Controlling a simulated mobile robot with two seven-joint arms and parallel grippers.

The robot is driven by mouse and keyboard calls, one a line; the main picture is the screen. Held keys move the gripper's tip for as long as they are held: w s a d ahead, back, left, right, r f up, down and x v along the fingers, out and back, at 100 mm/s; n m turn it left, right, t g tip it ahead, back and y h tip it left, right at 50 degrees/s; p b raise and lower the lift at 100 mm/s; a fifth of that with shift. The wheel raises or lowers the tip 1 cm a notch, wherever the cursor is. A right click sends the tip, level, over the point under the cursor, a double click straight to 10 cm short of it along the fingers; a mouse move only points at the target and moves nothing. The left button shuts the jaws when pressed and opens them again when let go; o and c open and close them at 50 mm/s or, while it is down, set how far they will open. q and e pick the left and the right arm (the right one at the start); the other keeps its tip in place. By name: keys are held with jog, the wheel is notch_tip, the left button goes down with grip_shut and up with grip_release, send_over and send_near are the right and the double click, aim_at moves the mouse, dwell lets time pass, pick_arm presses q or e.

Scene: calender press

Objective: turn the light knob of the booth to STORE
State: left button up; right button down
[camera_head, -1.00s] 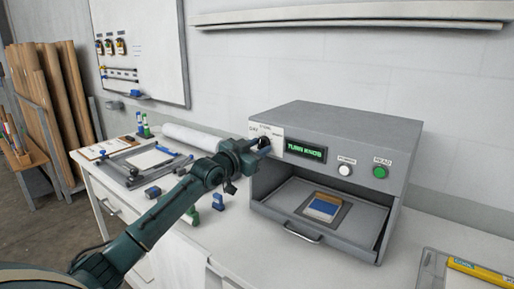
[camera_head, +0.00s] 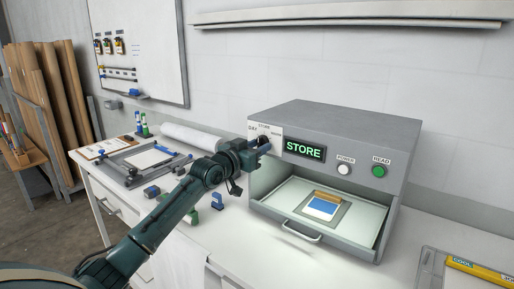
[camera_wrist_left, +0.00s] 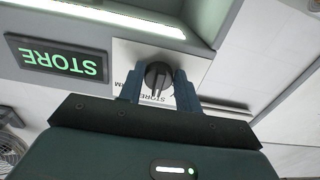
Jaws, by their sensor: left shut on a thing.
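The light booth (camera_head: 345,125) is a grey box on the white bench. Its display (camera_head: 303,149) reads STORE in green, and it also shows upside down in the left wrist view (camera_wrist_left: 58,60). The dark round light knob (camera_wrist_left: 158,76) sits on a white label plate (camera_wrist_left: 195,66) at the booth's front left. My left gripper (camera_wrist_left: 158,90) is shut on the knob, one finger on each side. In the head view my left gripper (camera_head: 259,146) partly hides the knob. The label STORE is partly visible beside it. My right gripper is not in view.
The booth's open tray (camera_head: 270,207) holds a card with a blue patch (camera_head: 321,207). A white POWER button (camera_head: 344,169) and a green READ button (camera_head: 379,171) are right of the display. Small blue and green blocks (camera_head: 217,201) stand left of the booth, below my arm.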

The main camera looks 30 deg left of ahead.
pick_arm(q)
jog(key=o, duration=1)
jog(key=s+a+b, duration=0.1)
jog(key=s+b, duration=0.2)
jog(key=s, duration=1)
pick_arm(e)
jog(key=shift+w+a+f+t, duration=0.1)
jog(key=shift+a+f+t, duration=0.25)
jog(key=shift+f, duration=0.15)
